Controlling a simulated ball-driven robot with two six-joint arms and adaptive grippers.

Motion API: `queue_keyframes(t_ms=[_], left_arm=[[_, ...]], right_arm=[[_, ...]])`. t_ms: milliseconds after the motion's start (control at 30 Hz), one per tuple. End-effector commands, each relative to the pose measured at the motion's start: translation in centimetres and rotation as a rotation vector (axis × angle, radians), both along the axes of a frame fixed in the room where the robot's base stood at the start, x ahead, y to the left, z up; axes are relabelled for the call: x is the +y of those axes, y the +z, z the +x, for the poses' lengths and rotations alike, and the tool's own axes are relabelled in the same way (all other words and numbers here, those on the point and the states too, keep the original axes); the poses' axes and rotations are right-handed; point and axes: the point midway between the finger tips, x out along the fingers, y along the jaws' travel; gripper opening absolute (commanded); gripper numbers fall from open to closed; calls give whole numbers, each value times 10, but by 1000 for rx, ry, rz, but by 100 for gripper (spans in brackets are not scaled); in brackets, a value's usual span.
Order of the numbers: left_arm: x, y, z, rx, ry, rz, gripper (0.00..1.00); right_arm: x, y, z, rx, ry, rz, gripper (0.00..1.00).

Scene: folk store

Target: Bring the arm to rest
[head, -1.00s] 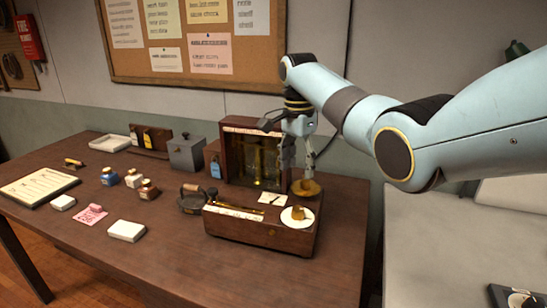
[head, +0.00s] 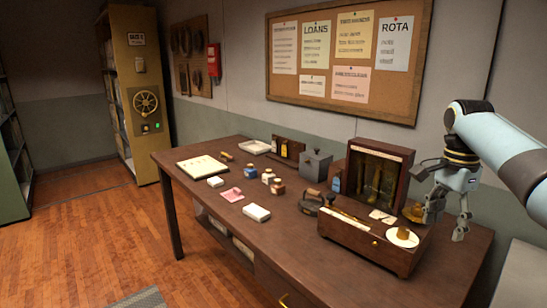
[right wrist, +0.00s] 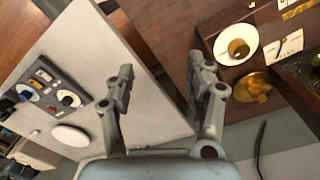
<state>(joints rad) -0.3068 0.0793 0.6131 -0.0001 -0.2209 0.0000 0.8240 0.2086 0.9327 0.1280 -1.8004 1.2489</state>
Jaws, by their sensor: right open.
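My right gripper (head: 447,215) is in the head view at the right, beside the right end of a wooden box on the desk. In the right wrist view my right gripper (right wrist: 160,85) has its two fingers wide apart with nothing between them. The right arm (head: 505,150) comes in from the right edge. Beyond the fingers, the right wrist view shows the desk's edge and a pale surface (right wrist: 150,75). My left gripper is not in view.
The wooden desk (head: 290,255) carries the wooden box (head: 365,240) with a white dish (head: 402,237), a brass bowl (head: 415,213), an upright glass-fronted case (head: 380,172), a grey box (head: 315,165), small bottles (head: 278,186) and a paper board (head: 202,166). Open floor lies at left.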

Motion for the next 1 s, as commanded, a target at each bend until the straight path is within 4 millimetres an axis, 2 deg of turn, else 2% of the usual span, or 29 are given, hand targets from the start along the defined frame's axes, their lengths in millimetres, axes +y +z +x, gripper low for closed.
queue_keyframes(t_ms=[33,100,367,567,667,767,800,900,1000], left_arm=[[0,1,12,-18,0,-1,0],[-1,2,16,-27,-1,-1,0],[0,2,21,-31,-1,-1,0],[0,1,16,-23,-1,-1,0],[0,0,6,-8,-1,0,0],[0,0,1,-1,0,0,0],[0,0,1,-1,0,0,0],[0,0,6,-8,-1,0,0],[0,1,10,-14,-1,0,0]], right_arm=[[1,-8,-5,0,21,-4,54],[3,-14,-10,-6,53,-10,54],[9,-45,-36,-33,204,-35,54],[19,-75,-74,-64,393,-67,54],[27,-91,-104,-82,519,-84,54],[39,-105,-146,-106,685,-107,54],[44,-108,-167,-116,761,-119,54],[56,-108,-214,-146,935,-147,54],[64,-101,-248,-167,1061,-170,54]])
